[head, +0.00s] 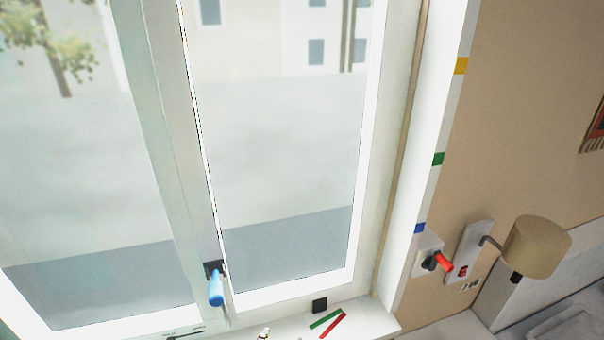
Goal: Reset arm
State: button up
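My arm and gripper are not in the head view. A tall window (215,190) with white frames fills the left and middle of the view. A blue handle (216,288) on a dark mount sits low on its middle frame and points down. Whether the sashes are fully shut cannot be told.
The sill (375,322) holds a small black block (320,305), a green strip (325,319) and a red strip (333,326). On the right wall are a red-handled switch (443,262) and a tan lamp (537,247). A grey surface (565,325) lies at lower right.

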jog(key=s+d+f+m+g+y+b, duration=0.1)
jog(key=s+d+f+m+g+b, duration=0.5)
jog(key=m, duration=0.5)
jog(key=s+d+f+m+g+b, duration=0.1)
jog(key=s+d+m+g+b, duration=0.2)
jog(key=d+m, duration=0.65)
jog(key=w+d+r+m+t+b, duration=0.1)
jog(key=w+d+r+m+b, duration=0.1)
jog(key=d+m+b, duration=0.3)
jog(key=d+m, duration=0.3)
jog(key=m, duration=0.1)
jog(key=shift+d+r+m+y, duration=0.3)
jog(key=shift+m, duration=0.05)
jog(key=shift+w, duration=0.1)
